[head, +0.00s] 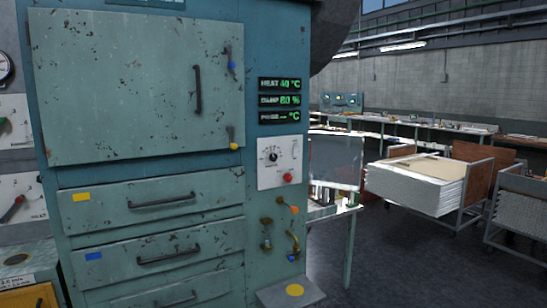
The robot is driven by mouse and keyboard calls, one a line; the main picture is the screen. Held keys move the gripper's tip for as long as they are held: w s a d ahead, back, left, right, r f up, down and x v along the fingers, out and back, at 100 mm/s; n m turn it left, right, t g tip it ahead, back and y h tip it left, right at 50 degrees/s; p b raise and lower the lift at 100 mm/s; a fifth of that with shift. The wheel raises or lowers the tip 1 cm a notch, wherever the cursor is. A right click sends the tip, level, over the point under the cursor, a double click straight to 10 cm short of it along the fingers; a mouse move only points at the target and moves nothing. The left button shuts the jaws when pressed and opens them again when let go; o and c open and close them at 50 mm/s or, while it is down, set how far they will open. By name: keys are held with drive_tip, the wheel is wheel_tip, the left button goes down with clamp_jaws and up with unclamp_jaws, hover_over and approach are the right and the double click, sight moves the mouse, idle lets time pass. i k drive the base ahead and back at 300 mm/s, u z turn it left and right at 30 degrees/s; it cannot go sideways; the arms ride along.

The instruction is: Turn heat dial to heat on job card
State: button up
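A teal, chipped cabinet has a white control plate (279,163) on its right side. On it is a small black dial (273,157) with scale marks around it; the exact setting is too small to read. Above the plate, a green-lit display (280,84) has a HEAT line that seems to read 40 °C. Below it are a damp line, seemingly 80 %, and a third line showing dashes. I cannot make out a job card. My gripper is not in view.
A red knob (288,177) sits just below the dial. The cabinet has a closed door (140,85), closed drawers (150,200) and brass valves (292,240). A workbench (345,215) stands close at right. Beyond are loaded carts (420,185) and open floor.

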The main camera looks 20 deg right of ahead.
sight(272, 156)
drive_tip(key=u, duration=0.1)
drive_tip(key=i, duration=1.15)
drive_tip(key=u, duration=0.2)
drive_tip(key=k, duration=0.9)
drive_tip(key=u, duration=0.15)
drive_tip(key=i, duration=0.6)
